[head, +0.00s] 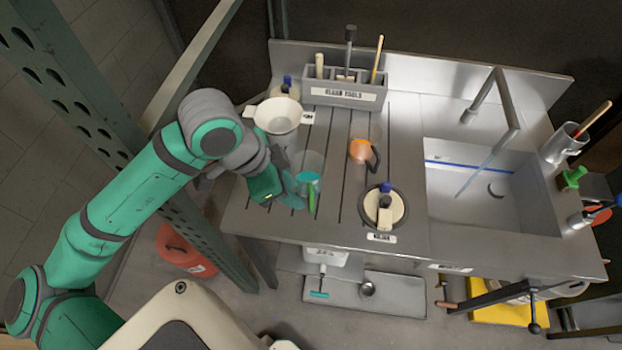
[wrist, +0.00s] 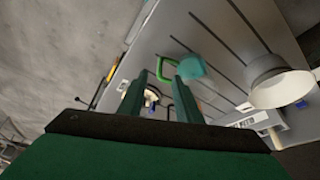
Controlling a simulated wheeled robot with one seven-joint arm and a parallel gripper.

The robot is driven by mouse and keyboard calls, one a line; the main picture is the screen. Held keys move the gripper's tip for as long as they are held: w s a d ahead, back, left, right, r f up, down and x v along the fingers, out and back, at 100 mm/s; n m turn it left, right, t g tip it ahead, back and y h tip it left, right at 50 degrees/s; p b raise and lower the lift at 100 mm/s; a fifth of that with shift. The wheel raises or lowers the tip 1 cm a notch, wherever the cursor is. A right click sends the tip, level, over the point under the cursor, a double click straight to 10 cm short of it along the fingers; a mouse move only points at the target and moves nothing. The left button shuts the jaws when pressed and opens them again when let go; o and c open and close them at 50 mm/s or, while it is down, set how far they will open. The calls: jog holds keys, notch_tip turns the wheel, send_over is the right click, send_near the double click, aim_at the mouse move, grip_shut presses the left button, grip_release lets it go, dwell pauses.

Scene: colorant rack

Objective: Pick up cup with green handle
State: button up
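The cup with the green handle (head: 309,176) stands on the slatted left part of the counter. It looks clear, with teal colour in it, and its green handle points toward the front. My gripper (head: 292,194) is just left of the cup, close to it. In the wrist view, the two fingers (wrist: 160,86) are spread apart with nothing visibly held between them. The green handle (wrist: 161,70) shows beyond the gap, and the teal cup body (wrist: 192,66) lies beyond the right fingertip, which partly covers it. I cannot tell whether a finger touches the cup.
An orange cup with a dark handle (head: 359,151) stands to the right. A white funnel-like bowl (head: 278,115) and a tool caddy (head: 345,94) stand behind. A round lidded container (head: 383,208) is at front right, beside the sink (head: 480,205). A green perforated post (head: 75,95) rises at left.

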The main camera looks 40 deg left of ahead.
aim_at(309, 184)
jog(key=x, duration=1)
grip_shut()
